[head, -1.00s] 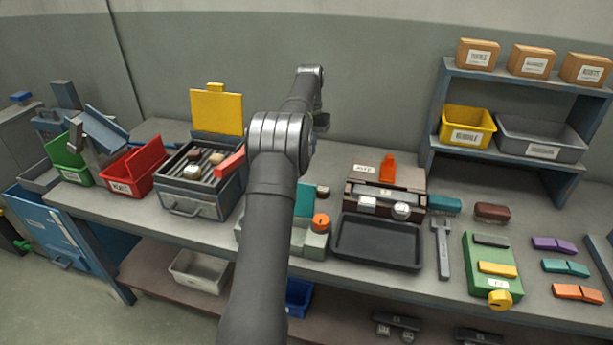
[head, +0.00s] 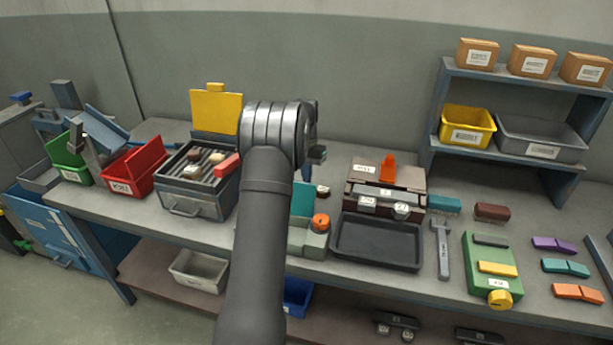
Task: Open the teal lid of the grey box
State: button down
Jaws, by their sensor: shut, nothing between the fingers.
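The grey box (head: 308,242) stands on the bench, its left part hidden behind my arm. Its teal lid (head: 303,199) appears raised upright at the back of the box, with its left side also hidden by my arm. An orange knob (head: 320,222) sits at the box's right side. My gripper (head: 318,154) is mostly hidden behind my arm; only a small dark part shows, above and behind the teal lid and apart from it. It is shut and empty.
Left is a grill box (head: 188,203) with a raised yellow lid (head: 216,111). Right of the grey box are a dark tray (head: 377,245) and a brown case (head: 356,197). A wrench (head: 442,250) and green device (head: 490,262) lie farther right. A shelf (head: 520,80) stands at back right.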

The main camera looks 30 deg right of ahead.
jog(key=shift+a+r, duration=0.1)
dwell(0.3)
jog(key=shift+s+a+r+t+h, duration=0.3)
jog(key=shift+s+a+r+h, duration=0.1)
jog(key=shift+s+a+r, duration=0.4)
jog(key=shift+w+d, duration=0.1)
jog(key=shift+d, duration=0.15)
jog(key=w+d+f, duration=0.1)
jog(key=w+d, duration=0.1)
jog(key=d, duration=0.1)
notch_tip(320, 180, up, 10)
jog(key=shift+a, duration=0.4)
jog(key=shift+w, duration=0.1)
